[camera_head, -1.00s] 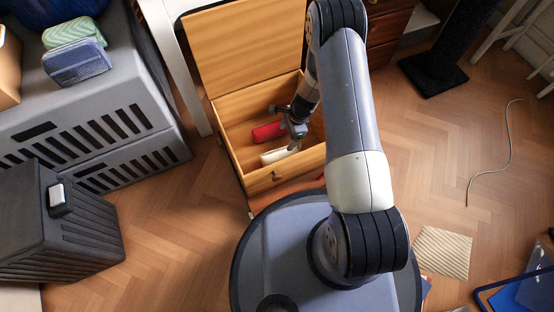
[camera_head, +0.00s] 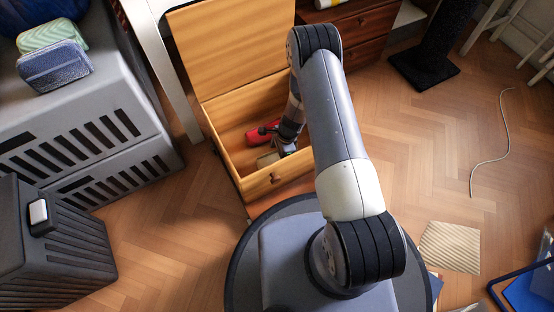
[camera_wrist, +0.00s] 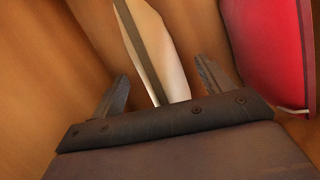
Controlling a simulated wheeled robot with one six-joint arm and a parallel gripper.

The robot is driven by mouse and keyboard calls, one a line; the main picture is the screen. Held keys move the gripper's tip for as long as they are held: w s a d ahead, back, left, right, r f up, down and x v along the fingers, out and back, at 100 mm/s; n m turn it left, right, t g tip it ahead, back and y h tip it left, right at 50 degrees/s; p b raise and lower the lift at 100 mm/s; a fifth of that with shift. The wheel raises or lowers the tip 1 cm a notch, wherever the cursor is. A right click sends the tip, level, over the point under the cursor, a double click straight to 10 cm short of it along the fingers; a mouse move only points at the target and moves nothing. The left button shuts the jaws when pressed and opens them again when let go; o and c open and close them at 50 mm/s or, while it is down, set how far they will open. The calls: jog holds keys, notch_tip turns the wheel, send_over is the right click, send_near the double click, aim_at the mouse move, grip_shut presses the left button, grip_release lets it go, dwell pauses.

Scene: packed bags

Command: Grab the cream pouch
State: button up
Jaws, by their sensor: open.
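The cream pouch (camera_wrist: 168,50), with a dark strip along it, lies in the open wooden box and shows in the wrist view between the two fingers of my gripper (camera_wrist: 165,82). The fingers are apart, one on each side of the pouch's near end, with gaps still visible. In the head view the pouch (camera_head: 267,160) looks shaded and is partly hidden by my gripper (camera_head: 282,150), which is down inside the box. The wrist view does not show the pouch's near end below the gripper body.
A red pouch (camera_wrist: 268,50) lies right of the cream one, close to the right finger; it also shows in the head view (camera_head: 262,133). The wooden box (camera_head: 233,160) has walls around my gripper and a raised lid (camera_head: 225,50). A grey slatted crate (camera_head: 100,120) stands left.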

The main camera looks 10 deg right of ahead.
jog(key=x, duration=0.2)
jog(key=shift+f+b, duration=0.4)
jog(key=shift+c, duration=0.2)
jog(key=shift+r, duration=0.1)
jog(key=c, duration=1.1)
